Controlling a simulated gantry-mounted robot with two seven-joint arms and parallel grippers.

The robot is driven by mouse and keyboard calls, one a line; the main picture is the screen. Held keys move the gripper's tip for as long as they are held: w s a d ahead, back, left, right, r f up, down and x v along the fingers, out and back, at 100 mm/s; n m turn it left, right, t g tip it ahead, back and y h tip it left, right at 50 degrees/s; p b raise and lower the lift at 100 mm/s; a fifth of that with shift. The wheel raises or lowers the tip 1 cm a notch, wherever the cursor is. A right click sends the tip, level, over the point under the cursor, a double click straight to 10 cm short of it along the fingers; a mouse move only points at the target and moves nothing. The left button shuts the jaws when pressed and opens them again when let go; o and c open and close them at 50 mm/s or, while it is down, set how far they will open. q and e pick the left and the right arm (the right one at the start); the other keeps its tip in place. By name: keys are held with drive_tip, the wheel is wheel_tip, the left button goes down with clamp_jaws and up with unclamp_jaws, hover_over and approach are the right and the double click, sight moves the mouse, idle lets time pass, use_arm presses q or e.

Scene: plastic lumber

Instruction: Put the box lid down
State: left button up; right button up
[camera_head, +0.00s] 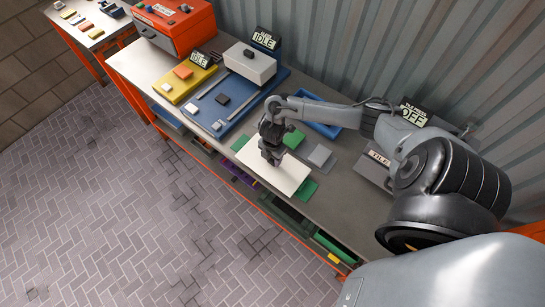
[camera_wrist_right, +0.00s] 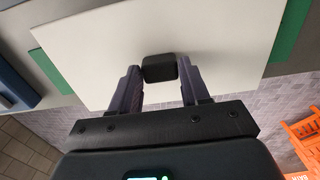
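The box lid is a flat white panel (camera_head: 285,176) with a black knob (camera_wrist_right: 160,68) on top. It lies level at the front of the grey workbench, over green pieces that show past its edges; whether it touches them is unclear. My right gripper (camera_head: 271,155) points down at the middle of the lid. In the right wrist view my gripper (camera_wrist_right: 160,77) has its two fingers against both sides of the knob, with the white lid (camera_wrist_right: 90,50) spread beyond. My left gripper is not in view.
A blue tray (camera_head: 262,100) left of the lid carries a white box (camera_head: 250,62) with a black knob. A yellow tray (camera_head: 183,88) and a red toolbox (camera_head: 172,25) stand further left. A corrugated wall (camera_head: 350,50) closes the back. A blue bin (camera_head: 322,128) sits behind the lid.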

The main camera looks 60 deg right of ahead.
sight(272, 159)
drive_tip(key=o, duration=0.3)
drive_tip(key=shift+o, duration=0.2)
wheel_tip(272, 159, up, 12)
drive_tip(key=p, duration=0.3)
drive_tip(key=w+a+m+t+y, duration=0.25)
drive_tip(key=a+t, duration=0.25)
drive_tip(key=a, duration=1.9)
drive_tip(key=s+d+r+m+h, duration=0.1)
drive_tip(key=s+r+m, duration=0.1)
drive_tip(key=s+m, duration=0.3)
drive_tip(key=s+d+r+m+g+h, duration=0.1)
drive_tip(key=s+r+m, duration=0.2)
drive_tip(key=s+m, duration=0.3)
drive_tip(key=shift+s+d+r, duration=0.2)
drive_tip(key=shift+s+r, duration=0.1)
drive_tip(key=shift+s, duration=0.3)
